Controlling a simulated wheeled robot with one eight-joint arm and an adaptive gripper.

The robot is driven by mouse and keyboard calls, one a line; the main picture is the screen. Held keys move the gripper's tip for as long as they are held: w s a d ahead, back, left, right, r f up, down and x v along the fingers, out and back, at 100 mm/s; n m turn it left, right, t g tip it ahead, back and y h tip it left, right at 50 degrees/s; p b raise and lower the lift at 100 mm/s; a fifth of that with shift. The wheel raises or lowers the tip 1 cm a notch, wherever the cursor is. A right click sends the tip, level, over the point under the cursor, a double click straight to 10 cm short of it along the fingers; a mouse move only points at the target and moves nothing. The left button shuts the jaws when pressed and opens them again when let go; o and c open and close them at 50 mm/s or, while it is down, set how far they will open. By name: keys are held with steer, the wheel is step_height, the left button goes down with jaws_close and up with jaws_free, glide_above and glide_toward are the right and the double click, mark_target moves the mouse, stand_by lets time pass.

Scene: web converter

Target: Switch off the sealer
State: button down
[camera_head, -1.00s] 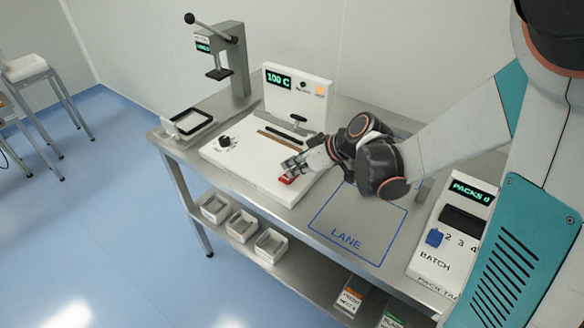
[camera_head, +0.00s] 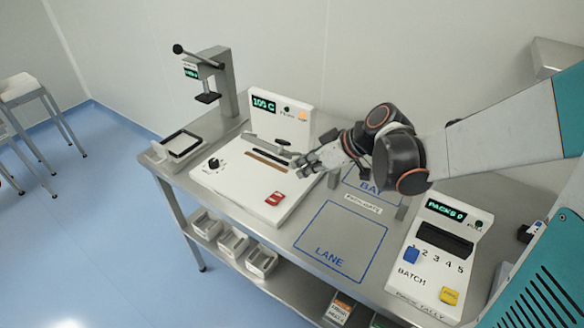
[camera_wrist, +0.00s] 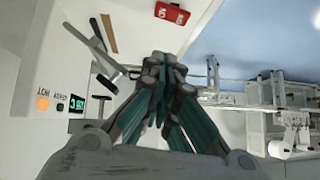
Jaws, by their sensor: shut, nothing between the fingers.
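The white sealer (camera_head: 225,192) stands on the steel bench. Its panel display (camera_head: 264,104) reads about 105 C. An orange lamp (camera_head: 303,115) labelled HOT (camera_wrist: 43,104) looks lit in the wrist view; the READY lamp beside it looks dark. The red rocker switch (camera_head: 275,198) sits at the front right of the sealer's top, and shows in the wrist view (camera_wrist: 172,13). I cannot tell which side is pressed. My gripper (camera_head: 302,166) is shut and empty above the sealer's right edge, behind and apart from the switch. It fills the middle of the wrist view (camera_wrist: 165,68).
The sealer's metal lever (camera_head: 262,142) lies close to my gripper's left. A black knob (camera_head: 214,163) is at the sealer's left. The pack tally box (camera_head: 432,262) stands right, past the clear LANE area (camera_head: 340,240). A press (camera_head: 222,85) and tray (camera_head: 182,144) are at the left.

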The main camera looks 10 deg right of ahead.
steer(key=shift+s+d+r, duration=0.2)
steer(key=shift+d+r, duration=0.1)
steer(key=shift+a+r+g+y, duration=0.3)
steer(key=shift+a+g+y, duration=0.1)
steer(key=shift+a, duration=0.1)
steer(key=b, duration=0.4)
glide_above(275, 199)
steer(key=f, duration=0.7)
steer(key=shift+w+d+f, duration=0.2)
steer(key=shift+w, duration=0.15)
steer(key=shift+s+a+f+b, duration=0.1)
steer(key=shift+f+b, duration=0.05)
steer(key=shift+f, duration=0.45)
steer(key=shift+s+f+b, duration=0.1)
steer(key=shift+f+b, duration=0.05)
steer(key=shift+f, duration=0.4)
steer(key=shift+s+a+f, duration=0.1)
steer(key=shift+f, duration=0.5)
